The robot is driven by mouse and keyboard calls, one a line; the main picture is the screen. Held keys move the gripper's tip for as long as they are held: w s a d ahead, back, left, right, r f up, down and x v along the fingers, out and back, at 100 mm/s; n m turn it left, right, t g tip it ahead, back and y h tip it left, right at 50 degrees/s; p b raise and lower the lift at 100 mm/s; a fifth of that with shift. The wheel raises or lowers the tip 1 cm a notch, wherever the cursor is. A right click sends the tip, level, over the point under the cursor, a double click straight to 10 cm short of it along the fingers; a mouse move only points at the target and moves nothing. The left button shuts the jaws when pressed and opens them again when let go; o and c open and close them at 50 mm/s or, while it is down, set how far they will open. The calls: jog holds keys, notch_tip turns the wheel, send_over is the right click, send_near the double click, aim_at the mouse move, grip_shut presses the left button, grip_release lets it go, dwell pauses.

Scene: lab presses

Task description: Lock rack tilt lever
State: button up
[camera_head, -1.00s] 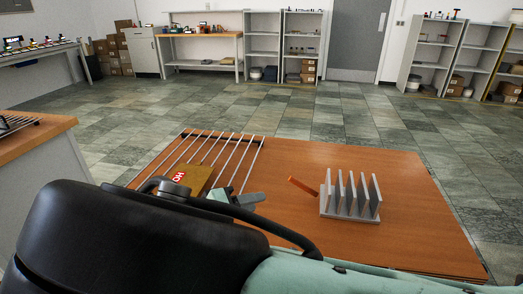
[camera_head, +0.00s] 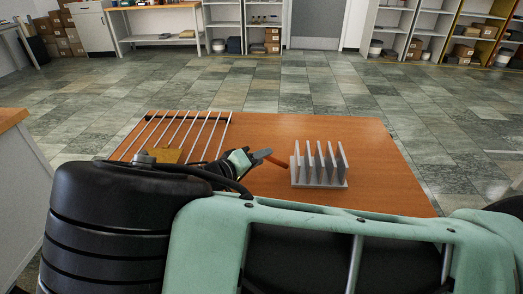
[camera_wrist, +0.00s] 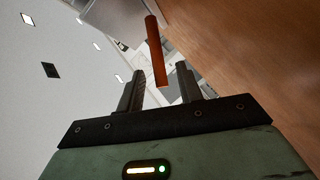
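The grey rack (camera_head: 318,172) with several upright fins stands on the wooden table (camera_head: 320,128). Its orange-red tilt lever (camera_head: 279,163) sticks out from the rack's left side, sloping up to the left. My gripper (camera_head: 262,155) is at the lever's outer end, left of the rack. In the wrist view my gripper (camera_wrist: 160,66) is open, with a gap on both sides of the lever (camera_wrist: 156,45). The lever's near end appears between the two fingers; its exact depth relative to the fingertips is hard to tell. The rack is not identifiable in the wrist view.
My arm covers the table's near edge. The table right of the finned rack is clear. Another bench (camera_head: 20,170) stands at left.

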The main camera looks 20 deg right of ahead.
jog(key=shift+x, duration=1.25)
grip_shut()
